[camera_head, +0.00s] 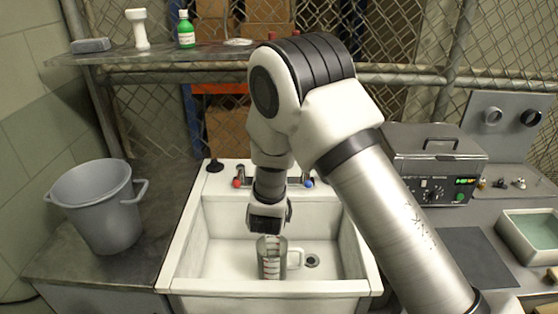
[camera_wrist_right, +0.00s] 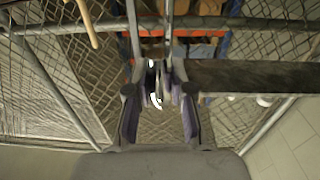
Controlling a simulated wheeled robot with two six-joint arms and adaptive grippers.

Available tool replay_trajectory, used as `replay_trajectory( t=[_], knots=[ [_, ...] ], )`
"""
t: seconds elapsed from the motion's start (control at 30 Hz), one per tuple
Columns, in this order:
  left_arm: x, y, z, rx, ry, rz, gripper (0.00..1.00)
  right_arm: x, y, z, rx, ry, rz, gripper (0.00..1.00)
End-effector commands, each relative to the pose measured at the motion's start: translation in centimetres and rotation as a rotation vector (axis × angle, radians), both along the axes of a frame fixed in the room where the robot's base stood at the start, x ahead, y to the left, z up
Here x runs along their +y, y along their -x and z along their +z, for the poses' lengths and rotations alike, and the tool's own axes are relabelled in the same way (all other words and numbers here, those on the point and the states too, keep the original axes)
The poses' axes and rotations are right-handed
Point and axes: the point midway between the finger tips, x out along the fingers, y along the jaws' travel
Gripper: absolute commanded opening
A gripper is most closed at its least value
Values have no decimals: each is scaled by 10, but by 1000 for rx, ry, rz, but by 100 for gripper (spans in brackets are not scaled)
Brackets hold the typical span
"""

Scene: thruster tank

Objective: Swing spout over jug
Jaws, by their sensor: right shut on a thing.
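A clear measuring jug (camera_head: 271,262) with red markings and a handle on its right stands upright in the white sink (camera_head: 212,262). My right arm comes in from the right, and its gripper (camera_head: 268,222) is just above and behind the jug in the picture. The gripper hides most of the tap; the red knob (camera_head: 237,183) and blue knob (camera_head: 308,183) show on either side. In the right wrist view a shiny curved piece, apparently the spout (camera_wrist_right: 155,99), lies between the fingers of my right gripper (camera_wrist_right: 160,85), which is shut on it. My left gripper is out of view.
A grey bucket (camera_head: 98,204) stands on the counter to the left of the sink. A grey machine (camera_head: 436,166) and a tray (camera_head: 532,238) of greenish liquid are on the right. A shelf (camera_head: 164,53) with a green bottle (camera_head: 186,30) runs along the wire fence behind.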

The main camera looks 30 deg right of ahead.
Motion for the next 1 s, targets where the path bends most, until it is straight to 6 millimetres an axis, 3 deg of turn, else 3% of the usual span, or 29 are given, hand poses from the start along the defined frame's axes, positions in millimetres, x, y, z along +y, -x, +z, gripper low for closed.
replay_trajectory(
  t=[0.57,0.6,0.67,1.0],
  knots=[
    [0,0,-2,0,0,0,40,6,-4,-1,4,1,1,0],
    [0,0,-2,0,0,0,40,6,-4,-1,4,1,1,28],
    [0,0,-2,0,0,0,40,6,-4,-1,3,1,1,48],
    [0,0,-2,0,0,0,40,8,-2,0,2,1,2,48]
  ],
)
